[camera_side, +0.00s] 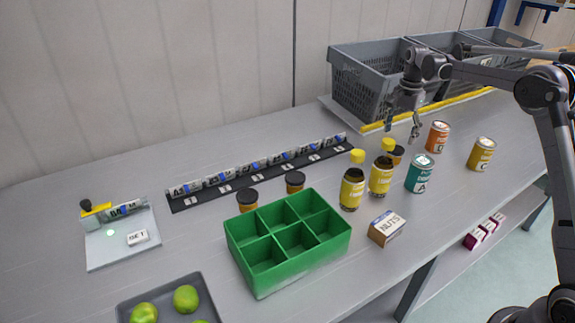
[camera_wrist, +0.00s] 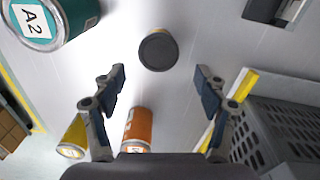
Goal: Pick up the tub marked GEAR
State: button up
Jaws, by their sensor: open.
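Several small tubs with dark lids stand on the table. No marking GEAR is readable on any of them. One tub (camera_side: 397,154) stands below my gripper (camera_side: 402,132), partly hidden behind a yellow bottle. In the wrist view a dark-lidded tub (camera_wrist: 158,50) stands beyond the fingertips, about midway between them across the picture. My gripper (camera_wrist: 160,82) is open, empty, above the table and apart from this tub. Two other dark-lidded tubs (camera_side: 247,199) (camera_side: 295,183) stand behind the green divided box; their labels are hidden or too small to read.
A teal can (camera_side: 420,174), an orange can (camera_side: 438,136), a yellow can (camera_side: 482,154) and yellow bottles (camera_side: 352,189) (camera_side: 381,176) stand close by. Grey crates (camera_side: 365,85) stand behind a yellow-edged strip. The green box (camera_side: 290,262) and a nuts carton (camera_side: 387,228) are nearer the front.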

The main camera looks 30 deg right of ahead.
aim_at(396, 149)
jog(key=shift+s+a+f, duration=0.1)
jog(key=shift+f, duration=1.55)
jog(key=shift+s+a+f, duration=0.1)
jog(key=shift+f, duration=1.55)
jog(key=c, duration=1.3)
